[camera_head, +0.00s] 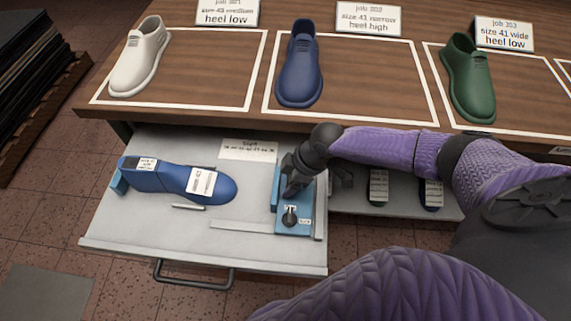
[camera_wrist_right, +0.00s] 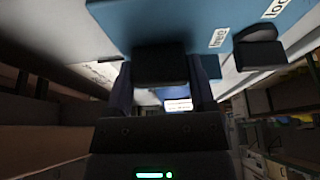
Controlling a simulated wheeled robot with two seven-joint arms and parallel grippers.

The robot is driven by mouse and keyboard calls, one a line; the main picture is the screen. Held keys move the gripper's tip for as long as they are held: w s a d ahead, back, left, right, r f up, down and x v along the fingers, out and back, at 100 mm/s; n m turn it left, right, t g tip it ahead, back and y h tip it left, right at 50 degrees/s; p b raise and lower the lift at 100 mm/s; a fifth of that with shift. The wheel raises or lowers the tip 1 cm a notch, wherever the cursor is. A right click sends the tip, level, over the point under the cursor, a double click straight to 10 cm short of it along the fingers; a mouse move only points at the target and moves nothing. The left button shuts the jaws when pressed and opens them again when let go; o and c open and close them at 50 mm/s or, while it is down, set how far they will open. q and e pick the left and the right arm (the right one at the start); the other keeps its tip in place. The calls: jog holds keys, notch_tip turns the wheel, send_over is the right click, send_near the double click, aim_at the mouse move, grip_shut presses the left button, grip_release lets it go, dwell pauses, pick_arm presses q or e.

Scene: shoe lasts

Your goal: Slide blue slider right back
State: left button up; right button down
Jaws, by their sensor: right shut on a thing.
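The blue slider (camera_head: 294,222) sits on the open grey drawer (camera_head: 150,225) near its right side, with a dark knob and small labels on top. In the right wrist view the blue slider (camera_wrist_right: 165,18) fills the top, with its dark knob (camera_wrist_right: 258,50) and labels that seem to read "free" and "loc...". My right gripper (camera_head: 292,188) is at the slider's far end, shut on a dark grip (camera_wrist_right: 160,64) of it. The fingers partly hide that end. A blue shoe last (camera_head: 150,178) with white labels lies at the drawer's left. My left gripper is not in view.
A thin metal rail (camera_head: 235,225) runs left from the slider. A white sign (camera_head: 248,150) is at the drawer's back. The wooden table (camera_head: 255,70) above bears white, blue and green shoes.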

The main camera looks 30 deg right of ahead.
grip_release()
jog(key=shift+s+d, duration=0.15)
jog(key=shift+d, duration=0.05)
jog(key=p+v, duration=0.4)
jog(key=v, duration=0.6)
